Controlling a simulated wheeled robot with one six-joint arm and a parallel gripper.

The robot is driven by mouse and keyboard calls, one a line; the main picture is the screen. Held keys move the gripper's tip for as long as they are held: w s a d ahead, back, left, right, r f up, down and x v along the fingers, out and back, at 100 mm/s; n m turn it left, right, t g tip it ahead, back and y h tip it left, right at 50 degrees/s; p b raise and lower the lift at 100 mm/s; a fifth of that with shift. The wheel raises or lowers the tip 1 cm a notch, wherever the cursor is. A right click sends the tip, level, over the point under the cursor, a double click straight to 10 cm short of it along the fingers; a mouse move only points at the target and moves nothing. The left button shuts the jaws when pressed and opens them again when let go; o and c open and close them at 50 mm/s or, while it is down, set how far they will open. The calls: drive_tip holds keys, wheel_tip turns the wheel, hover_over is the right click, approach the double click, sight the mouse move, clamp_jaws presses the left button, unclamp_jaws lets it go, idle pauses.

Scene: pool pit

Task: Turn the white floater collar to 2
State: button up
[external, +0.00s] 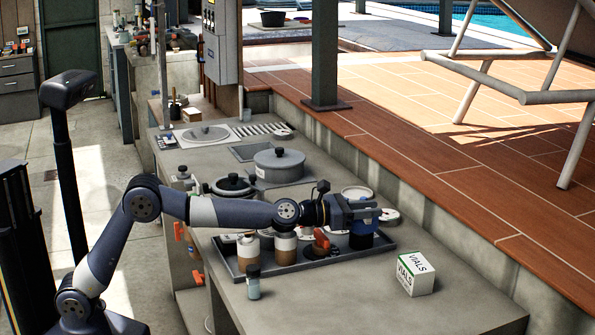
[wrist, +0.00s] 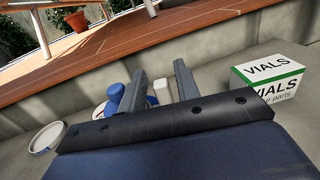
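My gripper (external: 372,213) reaches over the right end of the grey tray (external: 345,256). In the wrist view its two fingers stand apart with a gap between them (wrist: 160,80). A small white object (wrist: 161,91), perhaps the white floater, shows in that gap, beyond the dark gripper body; I cannot tell whether a finger touches it. A blue rounded object (wrist: 116,97) is just left of the fingers. In the external view a dark blue object (external: 361,240) stands below my gripper. The collar and any numbers on it cannot be made out.
White-topped brown jars (external: 285,246) and an orange-handled item (external: 321,240) stand in the tray. A small vial (external: 253,283) is in front of it. A VIALS box (external: 415,274) stands to the right. A grey lidded pot (external: 279,166) is behind.

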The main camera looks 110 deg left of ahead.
drive_tip(key=shift+o, duration=0.4)
drive_tip(key=b+v, duration=0.5)
drive_tip(key=v, duration=0.5)
drive_tip(key=shift+s+d, duration=0.2)
drive_tip(key=shift+s, duration=0.15)
